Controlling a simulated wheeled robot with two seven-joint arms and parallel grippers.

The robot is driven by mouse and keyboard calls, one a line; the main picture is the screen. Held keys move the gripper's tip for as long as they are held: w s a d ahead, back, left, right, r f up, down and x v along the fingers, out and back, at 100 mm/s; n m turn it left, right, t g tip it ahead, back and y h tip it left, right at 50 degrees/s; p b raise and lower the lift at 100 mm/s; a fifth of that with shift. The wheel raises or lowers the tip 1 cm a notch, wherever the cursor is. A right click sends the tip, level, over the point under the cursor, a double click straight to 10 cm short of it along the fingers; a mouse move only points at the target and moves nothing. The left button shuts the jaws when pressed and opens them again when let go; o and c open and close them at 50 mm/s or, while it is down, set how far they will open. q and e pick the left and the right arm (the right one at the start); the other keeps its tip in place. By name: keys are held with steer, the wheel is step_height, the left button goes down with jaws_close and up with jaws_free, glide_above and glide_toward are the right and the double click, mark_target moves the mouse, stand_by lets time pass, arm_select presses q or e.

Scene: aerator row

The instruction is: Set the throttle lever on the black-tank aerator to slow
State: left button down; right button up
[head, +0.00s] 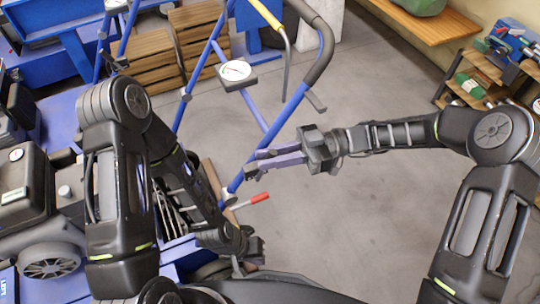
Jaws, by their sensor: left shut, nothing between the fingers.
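The aerator with the black tank (20,185) stands at the left, partly behind my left arm. A blue tubular handle (297,97) with a black grip (325,45) rises at the centre. It carries a small plate with a white dial (236,71). A lever with a red grip (259,198) sticks out lower down; I cannot tell whether it is the throttle lever. My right gripper (256,163) is open, its fingers close to the blue tube in the picture; contact is unclear. My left gripper (256,249) is shut and empty, below the red grip.
Wooden slatted crates (190,45) and other blue machine parts stand at the back left. A yellow-handled bent rod (278,24) rises behind the handle. A shelf with tools (490,75) is at the right. The grey floor (390,90) between is clear.

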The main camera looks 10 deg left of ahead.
jaws_close()
stand_by(0.9)
steer(key=shift+r, duration=0.1)
steer(key=shift+s+a+r+n+t+h+b, duration=0.15)
steer(key=shift+s+a+t+h+b, duration=0.15)
steer(key=shift+h, duration=0.35)
steer(key=shift+s+a+n+t+h+b, duration=0.15)
steer(key=shift+a+t+h+b, duration=0.15)
steer(key=shift+h, duration=0.35)
steer(key=shift+o, duration=2.1)
jaws_free()
